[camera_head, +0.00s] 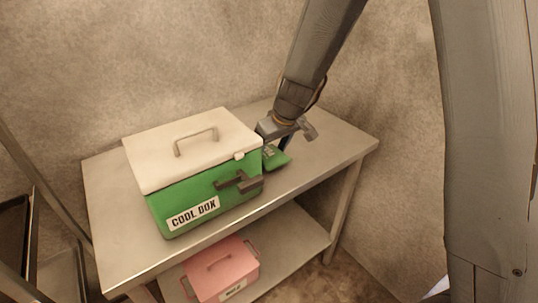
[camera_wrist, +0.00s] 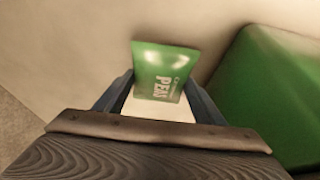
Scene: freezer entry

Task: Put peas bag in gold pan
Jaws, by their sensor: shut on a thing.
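The peas bag (camera_wrist: 162,72) is green with white lettering that reads "PEA" in the wrist view. It is between the fingers of my gripper (camera_wrist: 165,95), which is shut on it. In the head view the green bag (camera_head: 277,158) shows just right of the green cool box, below my gripper (camera_head: 280,138). I cannot tell whether the bag touches the table top. No gold pan shows clearly in either view.
A green cool box (camera_head: 205,178) with a white lid and handle stands on the metal table (camera_head: 335,150). It is close to my gripper's left. A pink box (camera_head: 222,272) sits on the lower shelf. The table's right end is clear.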

